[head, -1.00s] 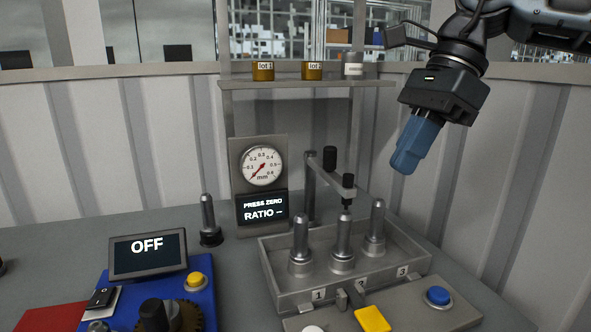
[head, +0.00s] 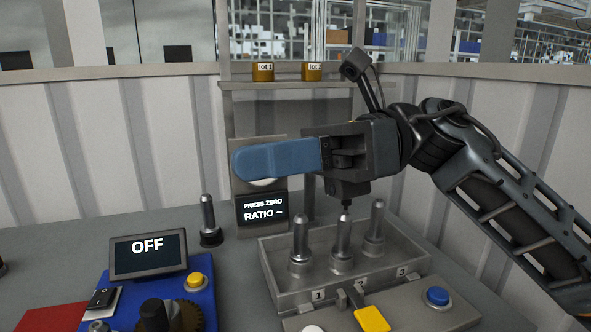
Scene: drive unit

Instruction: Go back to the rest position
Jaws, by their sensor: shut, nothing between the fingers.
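My gripper (head: 240,163) is in the upper middle of the head view, with its blue fingers closed together and pointing left. Nothing shows between the fingers. They hide most of the round dial gauge. My arm reaches in from the right edge, and the gripper is above the grey tray (head: 282,293) and apart from it.
The tray holds several metal pins (head: 344,240) by labels 1, 2 and 3. A display (head: 263,207) reads PRESS ZERO, RATIO. A blue unit (head: 203,302) has a screen (head: 148,254) reading OFF. A shelf (head: 290,84) holds lot 1 (head: 263,72) and lot 2 (head: 312,72).

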